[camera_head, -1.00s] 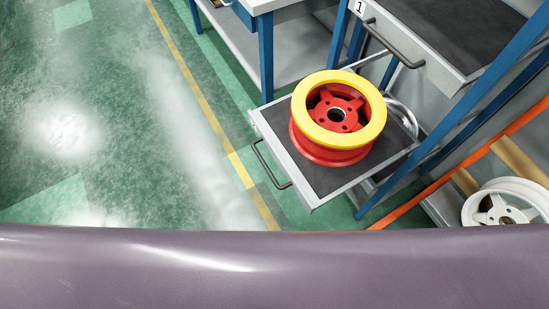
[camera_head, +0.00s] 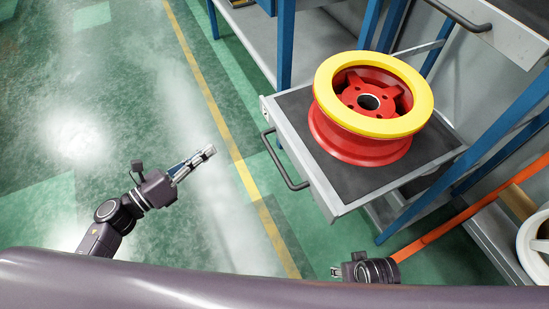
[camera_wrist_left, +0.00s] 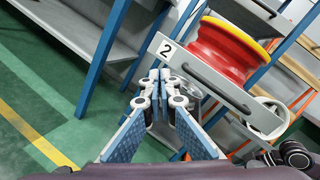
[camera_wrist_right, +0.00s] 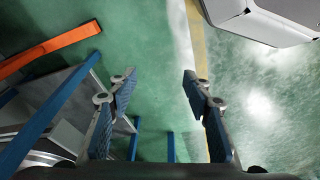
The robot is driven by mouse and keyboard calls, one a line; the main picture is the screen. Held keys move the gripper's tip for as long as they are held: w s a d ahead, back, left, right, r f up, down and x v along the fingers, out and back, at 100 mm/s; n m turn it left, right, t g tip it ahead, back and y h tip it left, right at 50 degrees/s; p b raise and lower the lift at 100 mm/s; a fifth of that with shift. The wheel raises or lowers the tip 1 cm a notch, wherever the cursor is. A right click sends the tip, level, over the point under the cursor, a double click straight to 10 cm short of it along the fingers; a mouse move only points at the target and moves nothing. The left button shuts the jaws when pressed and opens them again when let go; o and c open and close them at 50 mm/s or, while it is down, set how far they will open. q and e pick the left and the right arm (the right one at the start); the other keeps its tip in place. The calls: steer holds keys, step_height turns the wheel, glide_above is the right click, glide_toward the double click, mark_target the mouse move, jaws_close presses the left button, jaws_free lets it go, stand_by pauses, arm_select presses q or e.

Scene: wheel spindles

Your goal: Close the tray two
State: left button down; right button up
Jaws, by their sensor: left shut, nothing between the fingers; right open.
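Tray two (camera_head: 348,188) is pulled out from the blue-legged rack in the head view, with a dark mat and a black bar handle (camera_head: 284,165) on its front. Its front panel with the label "2" shows in the left wrist view (camera_wrist_left: 203,75). A red wheel with a yellow ring (camera_head: 370,125) lies on the tray. My left gripper (camera_head: 208,152) is shut and empty, left of the handle and apart from it; its fingers (camera_wrist_left: 160,75) point toward the rack. My right gripper (camera_head: 336,271) is low, in front of the tray; its fingers (camera_wrist_right: 157,78) are open and empty.
Another tray with a handle (camera_head: 465,18) is at upper right. A white wheel (camera_head: 535,245) sits at the right edge near an orange rail (camera_head: 455,218). Blue posts (camera_head: 285,45) stand beside the tray. The green floor on the left is clear.

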mark_target(271, 149)
arm_select(q)
steer(key=s+d+r+m+g+h+b, duration=0.2)
steer(key=s+d+r+m+g+h, duration=0.3)
steer(key=m, duration=0.6)
steer(key=shift+n+t+y, duration=0.3)
steer(key=shift+y, duration=0.4)
steer(key=x, duration=0.4)
steer(key=f+x, duration=0.1)
steer(key=x, duration=0.4)
steer(key=p+x, duration=0.1)
steer(key=x, duration=0.3)
steer(key=shift+d+f, duration=0.15)
steer(key=shift+w+d, duration=0.3)
steer(key=shift+d, duration=0.2)
arm_select(e)
steer(key=shift+x, duration=0.8)
steer(key=shift+s, duration=0.15)
